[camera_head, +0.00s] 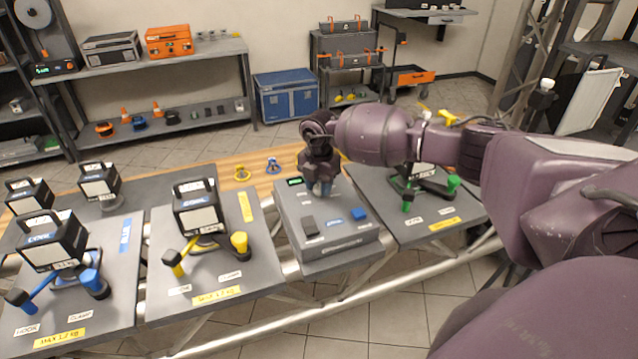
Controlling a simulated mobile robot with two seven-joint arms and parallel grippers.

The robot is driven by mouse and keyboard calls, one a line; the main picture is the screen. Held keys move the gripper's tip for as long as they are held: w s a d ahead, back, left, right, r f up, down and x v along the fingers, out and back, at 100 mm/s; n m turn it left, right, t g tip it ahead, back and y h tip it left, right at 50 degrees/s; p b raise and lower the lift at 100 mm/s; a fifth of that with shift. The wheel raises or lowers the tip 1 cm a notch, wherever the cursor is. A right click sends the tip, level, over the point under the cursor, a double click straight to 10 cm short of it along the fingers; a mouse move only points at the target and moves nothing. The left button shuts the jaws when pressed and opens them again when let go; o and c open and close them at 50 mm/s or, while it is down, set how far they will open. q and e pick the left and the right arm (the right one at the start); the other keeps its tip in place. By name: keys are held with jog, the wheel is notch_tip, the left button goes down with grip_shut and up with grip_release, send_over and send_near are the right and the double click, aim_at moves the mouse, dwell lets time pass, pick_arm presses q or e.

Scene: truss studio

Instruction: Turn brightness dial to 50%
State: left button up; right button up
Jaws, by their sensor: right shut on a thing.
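A grey control box (345,244) stands on the table between two dark boards. Its top carries a small green-lit display (295,181), a black switch (309,226) and a blue button (358,213). My right gripper (323,190) points down at the far part of the box top, shut on what seems to be the brightness dial. The dial itself is hidden by the gripper, so its setting cannot be read. The display is too small to read. My left gripper is not in view.
Boards with black lamps (197,207) and yellow, blue and green clamp handles stand left and right of the box. My right arm passes over the right board (408,234). A yellow ring (242,174) and a blue ring (273,166) lie on the wooden tabletop behind.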

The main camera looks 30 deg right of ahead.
aim_at(319, 186)
dwell(0.3)
jog(key=o, duration=0.9)
jog(key=shift+r, duration=0.15)
notch_tip(319, 186, up, 11)
jog(key=shift+f+b, duration=0.2)
jog(key=shift+b, duration=0.25)
